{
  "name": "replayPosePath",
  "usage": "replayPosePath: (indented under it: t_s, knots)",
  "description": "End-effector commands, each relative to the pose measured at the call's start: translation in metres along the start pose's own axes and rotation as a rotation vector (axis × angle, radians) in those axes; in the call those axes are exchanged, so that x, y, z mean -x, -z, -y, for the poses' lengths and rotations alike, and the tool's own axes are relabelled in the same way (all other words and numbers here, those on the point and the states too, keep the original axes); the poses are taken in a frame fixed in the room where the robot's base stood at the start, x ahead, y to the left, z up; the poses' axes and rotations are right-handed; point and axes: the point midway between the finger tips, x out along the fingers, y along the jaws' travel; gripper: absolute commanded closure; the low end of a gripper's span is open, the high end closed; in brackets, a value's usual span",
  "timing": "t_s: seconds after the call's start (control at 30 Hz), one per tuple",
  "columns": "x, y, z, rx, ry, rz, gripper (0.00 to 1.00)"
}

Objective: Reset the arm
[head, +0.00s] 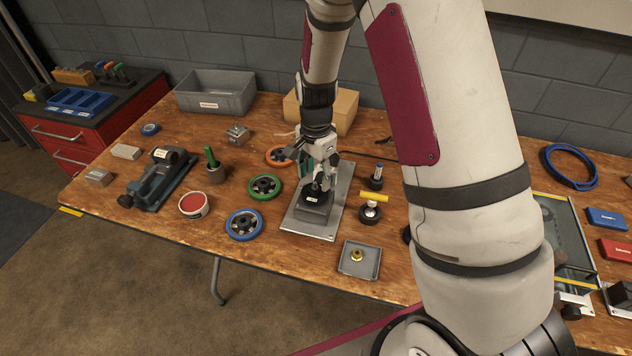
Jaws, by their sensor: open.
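My gripper (318,172) is open and points down over the grey metal plate (330,224) near the middle of the wooden table. A dark block with a small white label (312,208) stands on the plate, directly below or between my fingers. I cannot tell whether the fingers touch it. My arm comes in from the right of the picture, bends at the top and hides part of the table and the right side of the plate's surroundings.
Orange, green (265,187) and blue (244,224) wheels lie left of the plate. A tray with a brass part (345,263) sits in front. A grey bin (216,92) and a cardboard box (346,108) stand behind.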

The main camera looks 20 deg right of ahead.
Motion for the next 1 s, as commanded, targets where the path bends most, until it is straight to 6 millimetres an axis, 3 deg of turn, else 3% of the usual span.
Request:
replayPosePath:
  t_s: [0.2,0.4,0.6,1.0]
  knots:
    - [0.047,0.000,0.001,0.002,0.004,-0.002,0.51]
    - [0.074,0.000,0.001,-0.001,0.002,-0.001,0.51]
    - [0.083,0.000,0.000,-0.001,0.000,0.000,0.51]
    - [0.083,0.000,0.000,-0.001,0.000,0.000,0.51]
